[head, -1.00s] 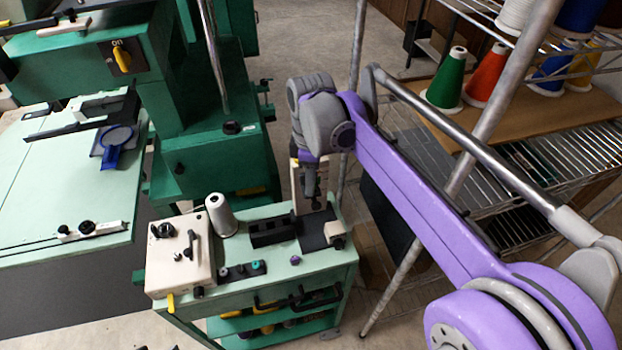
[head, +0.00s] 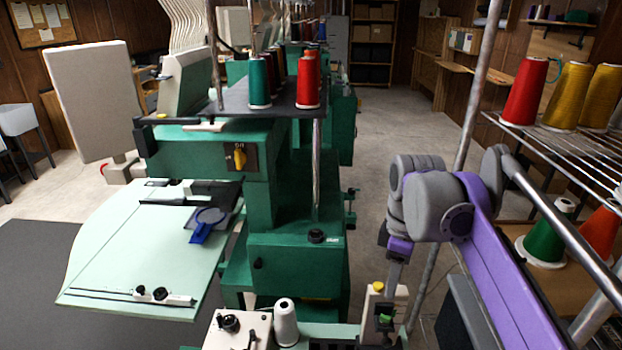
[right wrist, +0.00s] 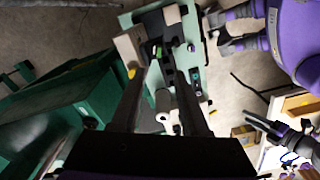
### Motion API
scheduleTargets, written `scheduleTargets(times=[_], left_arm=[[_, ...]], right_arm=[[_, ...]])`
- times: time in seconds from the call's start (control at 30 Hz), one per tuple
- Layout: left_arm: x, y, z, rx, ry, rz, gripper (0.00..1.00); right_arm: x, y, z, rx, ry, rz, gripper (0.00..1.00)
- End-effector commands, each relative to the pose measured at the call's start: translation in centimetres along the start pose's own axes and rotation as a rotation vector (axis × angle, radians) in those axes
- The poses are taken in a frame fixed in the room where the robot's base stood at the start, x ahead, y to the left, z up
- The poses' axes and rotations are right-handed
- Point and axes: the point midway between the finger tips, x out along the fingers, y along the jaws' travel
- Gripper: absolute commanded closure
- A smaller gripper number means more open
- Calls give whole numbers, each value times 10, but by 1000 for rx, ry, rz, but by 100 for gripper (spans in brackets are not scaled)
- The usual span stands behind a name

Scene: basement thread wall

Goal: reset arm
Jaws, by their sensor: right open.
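My right arm, purple and grey, comes in from the right in the head view. Its gripper (head: 384,318) points down over the right end of the green cart, in front of a pale block with a yellow knob (head: 378,287). In the right wrist view my right gripper (right wrist: 162,72) has its two dark fingers apart, with the cart top and a white thread cone (right wrist: 163,100) showing between them. I see nothing held in it.
The green embroidery machine (head: 295,265) stands left of my right arm, with a pale table (head: 140,245). The white cone (head: 286,322) also stands on the cart in the head view. A wire rack (head: 560,150) with thread cones is close on the right. The aisle floor (head: 385,130) is clear.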

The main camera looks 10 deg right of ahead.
Motion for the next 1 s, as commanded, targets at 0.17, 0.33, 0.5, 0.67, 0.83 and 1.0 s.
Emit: scheduleTargets(times=[0.17, 0.33, 0.5, 0.67, 0.83, 1.0], left_arm=[[-4, 0, -4, 0, 3, 0, 50], [-12, 0, -10, 0, 7, 0, 50], [-18, 0, -16, 0, 12, 0, 50], [-22, 0, -19, 0, 14, 0, 50], [-22, 0, -20, 0, 15, 0, 50], [-22, 0, -20, 0, 15, 0, 50]], right_arm=[[21, -24, 1, 135, 39, 59, 55], [72, -71, 8, 416, 150, 155, 55], [130, -120, 22, 685, 292, 209, 55], [168, -149, 34, 849, 392, 219, 55], [183, -160, 38, 914, 433, 217, 55], [183, -160, 38, 918, 434, 217, 55]])
